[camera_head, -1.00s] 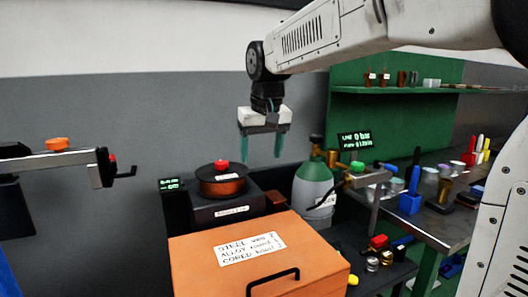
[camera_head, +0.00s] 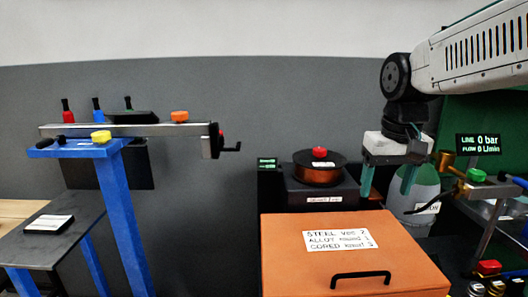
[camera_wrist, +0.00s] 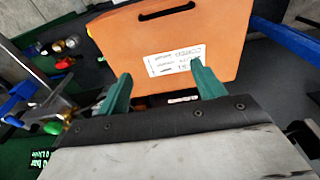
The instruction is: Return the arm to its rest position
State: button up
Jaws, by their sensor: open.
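My gripper (camera_head: 388,181) hangs from my arm at the right of the head view, fingers pointing down, open and empty. It is in front of the green gas cylinder (camera_head: 416,190) and to the right of the copper-coloured spool with a red knob (camera_head: 318,173). In the wrist view its two green fingers (camera_wrist: 160,90) are spread, with the orange box (camera_wrist: 215,30) beyond them. Nothing is between the fingers.
The orange box (camera_head: 290,260) with a label and black handle fills the lower middle. A blue stand (camera_head: 115,200) carries a rail with a crank at left. A valve and gauge display (camera_head: 478,144) are at right. The wall area above the spool is clear.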

jog(key=s+f, duration=0.3)
jog(key=s, duration=0.7)
jog(key=s+f, duration=0.4)
jog(key=s, duration=0.7)
jog(key=shift+d, duration=0.4)
jog(key=shift+f, duration=0.1)
